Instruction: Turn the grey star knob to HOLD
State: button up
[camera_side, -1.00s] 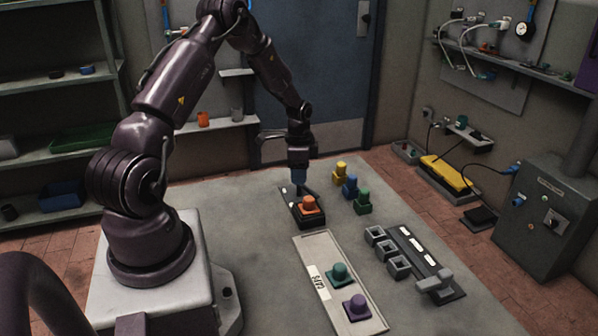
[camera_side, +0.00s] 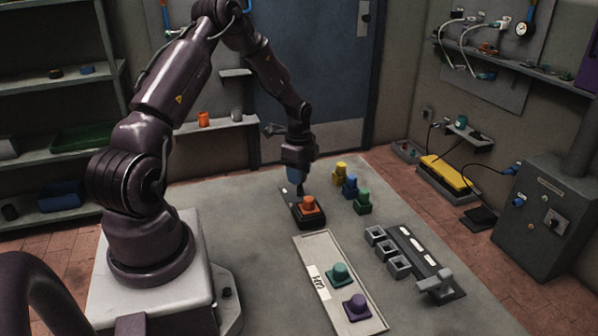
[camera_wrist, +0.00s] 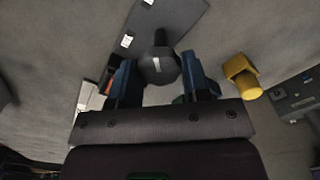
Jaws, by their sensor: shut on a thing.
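The grey star knob (camera_wrist: 158,66) sits between the two blue fingers of my gripper (camera_wrist: 160,74) in the wrist view. A short white mark shows on its top, and a dark bar reaches out from it. It stands on a dark plate (camera_wrist: 176,22) with small white labels, whose words I cannot read. In the side view my gripper (camera_side: 298,186) points down at the back of the dark base (camera_side: 287,191) and is shut on the knob, which the fingers mostly hide. I cannot tell which label the knob points to.
An orange cap (camera_side: 309,206) stands just in front of my gripper. Yellow (camera_side: 340,173), blue (camera_side: 350,187) and green (camera_side: 363,202) pieces stand to the right. A pale tray (camera_side: 313,253) with teal and purple caps lies nearer. The table's left part is clear.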

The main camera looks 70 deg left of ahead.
jog(key=o, duration=1.3)
jog(key=shift+r, duration=0.1)
notch_tip(320, 180, up, 13)
jog(key=shift+f, duration=0.1)
